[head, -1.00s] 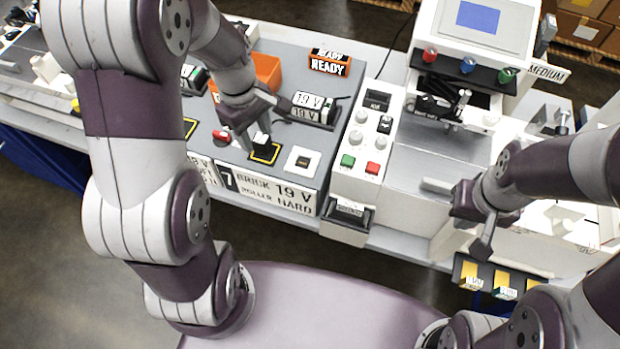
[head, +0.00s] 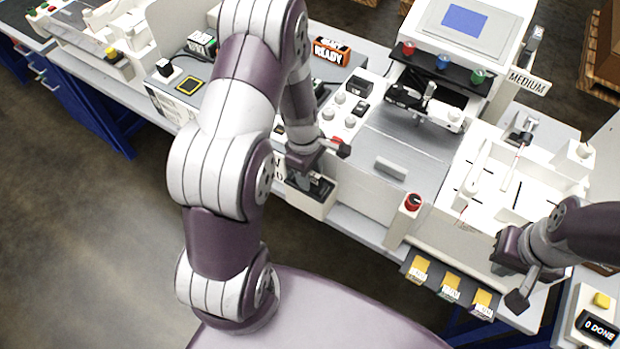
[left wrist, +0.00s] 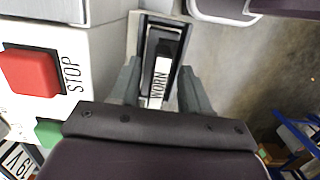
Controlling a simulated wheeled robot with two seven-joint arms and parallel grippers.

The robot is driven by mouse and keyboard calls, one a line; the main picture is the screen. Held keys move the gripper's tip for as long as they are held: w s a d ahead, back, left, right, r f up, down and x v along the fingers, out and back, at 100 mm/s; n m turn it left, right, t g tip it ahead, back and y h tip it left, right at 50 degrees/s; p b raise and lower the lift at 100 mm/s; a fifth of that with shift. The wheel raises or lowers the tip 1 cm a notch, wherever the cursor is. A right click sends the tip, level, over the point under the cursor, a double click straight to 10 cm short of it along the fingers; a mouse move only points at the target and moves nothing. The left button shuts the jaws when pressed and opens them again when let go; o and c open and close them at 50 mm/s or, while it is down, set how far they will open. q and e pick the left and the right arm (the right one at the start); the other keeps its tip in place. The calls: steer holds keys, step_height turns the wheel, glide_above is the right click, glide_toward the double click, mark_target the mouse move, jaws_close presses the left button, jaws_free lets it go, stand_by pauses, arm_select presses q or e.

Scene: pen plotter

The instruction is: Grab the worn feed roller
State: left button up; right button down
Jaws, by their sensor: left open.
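The worn feed roller (left wrist: 158,75) is a dark piece with a white label reading WORN. It lies in a pale-rimmed holder (left wrist: 142,40) on the machine's front, which also shows in the head view (head: 312,203). My left gripper (left wrist: 158,72) is open, its two fingers on either side of the roller in the picture; I cannot tell whether they touch it. In the head view my left gripper (head: 328,164) is over the holder and partly hides it. My right gripper (head: 510,283) is off to the right, near the table's front edge; its jaw opening is unclear.
A red STOP button (left wrist: 30,73) and a green button (left wrist: 48,132) are close left of the gripper in the wrist view. The plotter (head: 425,130) stands right of the holder. Yellow-marked slots (head: 450,283) hang at the front edge. Open floor lies in front.

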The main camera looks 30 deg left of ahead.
arm_select(q)
steer(key=shift+a, duration=0.15)
jaws_close()
